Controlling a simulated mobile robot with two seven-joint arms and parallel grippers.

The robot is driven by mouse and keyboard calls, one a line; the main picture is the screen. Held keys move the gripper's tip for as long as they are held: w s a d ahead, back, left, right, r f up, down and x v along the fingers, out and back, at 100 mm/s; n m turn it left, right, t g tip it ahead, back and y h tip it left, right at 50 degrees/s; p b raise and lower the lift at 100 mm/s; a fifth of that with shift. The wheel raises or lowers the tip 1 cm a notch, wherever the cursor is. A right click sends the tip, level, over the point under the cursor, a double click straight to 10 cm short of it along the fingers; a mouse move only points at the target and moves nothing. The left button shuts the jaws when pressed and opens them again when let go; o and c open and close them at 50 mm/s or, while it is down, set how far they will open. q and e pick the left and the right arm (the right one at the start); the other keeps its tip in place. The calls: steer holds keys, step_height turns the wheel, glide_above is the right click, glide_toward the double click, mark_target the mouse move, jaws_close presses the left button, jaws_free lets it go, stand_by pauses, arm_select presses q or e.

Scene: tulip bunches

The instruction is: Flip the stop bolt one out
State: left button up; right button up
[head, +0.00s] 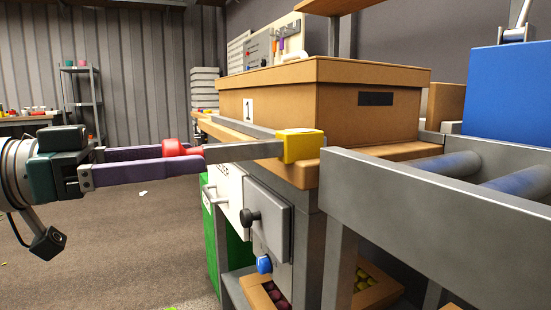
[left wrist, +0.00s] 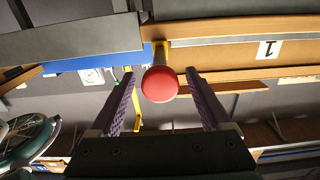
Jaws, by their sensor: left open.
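The stop bolt is a grey bar (head: 243,151) with a yellow block (head: 301,146) at its right end and a red knob (head: 182,149) at its left end. It sticks out level, to the left, past the corner of the wooden bench. My left gripper (head: 194,156) has its purple fingers apart at the red knob. In the left wrist view the red knob (left wrist: 160,84) lies between the two open fingers (left wrist: 160,78), with a gap on each side. Part of the knob is hidden by a finger in the head view. My right gripper is not in view.
A brown box (head: 310,100) marked 1 stands on the bench behind the bolt. A grey roller conveyor (head: 430,205) fills the right. Below are a grey panel with a black knob (head: 250,217) and crates.

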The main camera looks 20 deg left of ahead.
arm_select(q)
steer(key=shift+c, duration=0.3)
jaws_close()
stand_by(0.4)
stand_by(0.3)
